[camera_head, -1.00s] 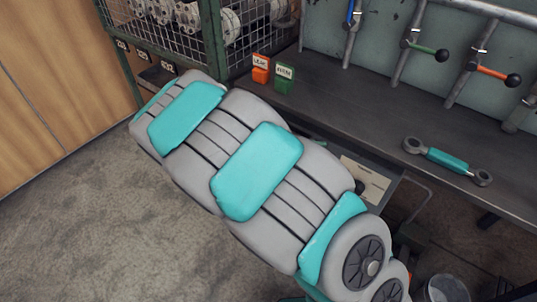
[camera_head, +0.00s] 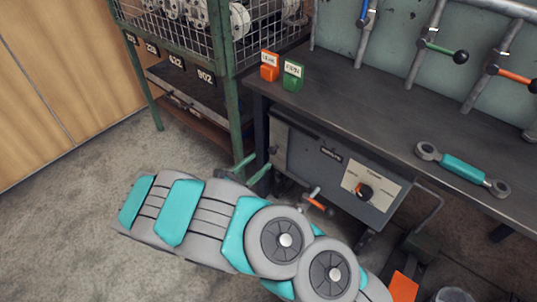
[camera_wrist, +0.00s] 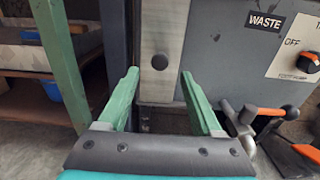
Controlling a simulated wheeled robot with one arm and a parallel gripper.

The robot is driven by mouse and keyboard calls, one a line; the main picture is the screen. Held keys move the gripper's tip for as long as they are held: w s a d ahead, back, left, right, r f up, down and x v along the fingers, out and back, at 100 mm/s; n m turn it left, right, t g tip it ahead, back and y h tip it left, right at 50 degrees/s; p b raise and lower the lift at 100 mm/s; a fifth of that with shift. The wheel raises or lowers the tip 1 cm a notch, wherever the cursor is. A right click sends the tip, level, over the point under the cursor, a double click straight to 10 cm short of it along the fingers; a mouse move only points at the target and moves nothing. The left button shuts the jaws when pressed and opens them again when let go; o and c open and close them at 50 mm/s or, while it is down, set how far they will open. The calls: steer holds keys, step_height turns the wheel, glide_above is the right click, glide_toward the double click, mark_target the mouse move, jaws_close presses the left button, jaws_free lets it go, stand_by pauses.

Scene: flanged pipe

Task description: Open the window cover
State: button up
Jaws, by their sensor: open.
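A grey box (camera_head: 330,165) hangs under the bench; it also shows in the wrist view (camera_wrist: 225,50). On its left end is a pale upright metal plate (camera_wrist: 165,30) with a round dark knob or bolt (camera_wrist: 160,62). I cannot tell for sure whether this plate is the window cover. My gripper (camera_wrist: 160,76) has green fingers, spread apart and empty, with the knob between the fingertips in the picture. A gap to the plate seems to remain. In the head view my gripper (camera_head: 252,169) is at the box's left end.
A valve with an orange handle (camera_wrist: 258,112) is close to the right finger. A rotary switch (camera_head: 365,190) is on the box front. A green rack post (camera_wrist: 62,60) stands on the left. The bench (camera_head: 385,115) overhangs the box.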

mark_target(271, 151)
steer(key=shift+x, duration=2.8)
steer(key=shift+c, duration=0.3)
jaws_close()
